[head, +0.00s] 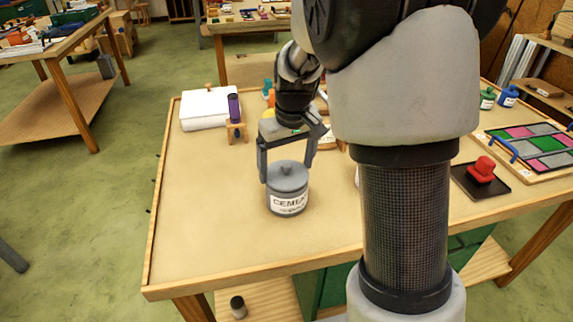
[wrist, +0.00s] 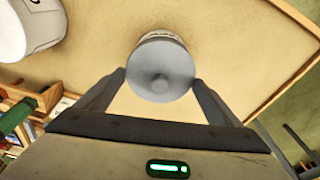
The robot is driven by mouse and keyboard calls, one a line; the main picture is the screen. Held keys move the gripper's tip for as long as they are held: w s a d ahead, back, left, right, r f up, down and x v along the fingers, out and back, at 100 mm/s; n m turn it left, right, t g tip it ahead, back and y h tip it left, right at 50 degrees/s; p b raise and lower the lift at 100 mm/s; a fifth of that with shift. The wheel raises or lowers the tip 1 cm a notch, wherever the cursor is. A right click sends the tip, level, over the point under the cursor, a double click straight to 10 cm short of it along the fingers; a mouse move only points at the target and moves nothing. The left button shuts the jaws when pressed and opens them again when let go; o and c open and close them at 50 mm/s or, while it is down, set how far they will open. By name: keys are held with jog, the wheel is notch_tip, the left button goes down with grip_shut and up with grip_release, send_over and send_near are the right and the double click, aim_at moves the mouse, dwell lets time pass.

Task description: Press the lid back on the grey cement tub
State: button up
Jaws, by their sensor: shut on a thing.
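The grey cement tub (head: 289,201) stands upright on the table, its white label facing the head camera. Its grey lid (head: 287,176), with a small round knob, sits on top of the tub; I cannot tell whether it is fully seated. My gripper (head: 288,174) comes down from above with one finger on each side of the lid, shut on it. In the wrist view the round lid (wrist: 161,72) lies between the two fingertips of my gripper (wrist: 161,80), and it hides most of the tub below.
A white box (head: 207,108) and a purple jar (head: 234,107) on a wooden stand are behind left. A red object (head: 482,170) on a black tray and a leaded panel (head: 535,143) are at right. The table's front left is clear. My arm hides the middle right.

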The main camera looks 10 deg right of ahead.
dwell(0.3)
jog(key=o, duration=1)
jog(key=shift+r, duration=0.1)
jog(key=shift+r+p, duration=2.7)
jog(key=shift+r, duration=0.75)
grip_shut()
